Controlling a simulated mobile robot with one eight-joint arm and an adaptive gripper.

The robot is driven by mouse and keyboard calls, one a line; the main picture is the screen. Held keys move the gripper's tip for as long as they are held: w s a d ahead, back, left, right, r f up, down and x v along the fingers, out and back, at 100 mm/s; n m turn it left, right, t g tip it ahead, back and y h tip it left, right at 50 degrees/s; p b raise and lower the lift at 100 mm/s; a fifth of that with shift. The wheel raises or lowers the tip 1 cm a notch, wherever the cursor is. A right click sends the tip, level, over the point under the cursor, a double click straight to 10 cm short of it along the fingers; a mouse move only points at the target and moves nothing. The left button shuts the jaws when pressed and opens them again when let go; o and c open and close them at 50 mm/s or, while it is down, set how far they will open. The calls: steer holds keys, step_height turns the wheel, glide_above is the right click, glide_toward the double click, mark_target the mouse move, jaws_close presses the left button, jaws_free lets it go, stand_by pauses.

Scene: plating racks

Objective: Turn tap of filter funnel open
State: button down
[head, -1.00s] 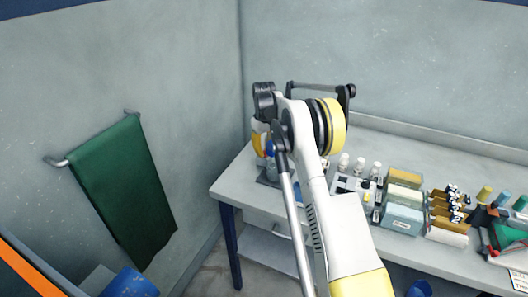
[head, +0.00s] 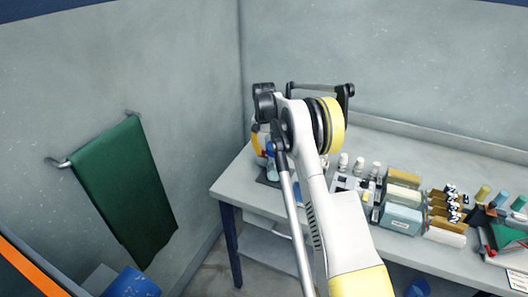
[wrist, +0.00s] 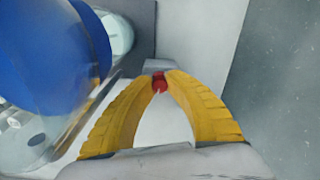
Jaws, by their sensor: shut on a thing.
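In the wrist view, the two yellow ribbed fingers of my gripper (wrist: 160,78) meet at their tips on a small red piece, which looks like the tap (wrist: 159,85) of the filter funnel. A large clear vessel with a blue part, apparently the filter funnel (wrist: 50,50), fills the left of that view, close beside the left finger. How the tap joins the vessel is hidden. In the head view, the blue part of the likely funnel (head: 271,148) shows at the left end of the bench, partly covered by my arm. My fingertips and the tap cannot be made out there.
The bench (head: 238,172) stands against the back wall. Small white-capped bottles (head: 343,163), boxes (head: 402,218) and racks crowd it to the right of my arm. A green towel (head: 125,190) hangs on the left wall. The floor left of the bench is open.

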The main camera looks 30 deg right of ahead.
mark_target(264, 151)
steer(key=shift+m, duration=0.6)
steer(key=c, duration=1.3)
jaws_free()
step_height(264, 151, up, 12)
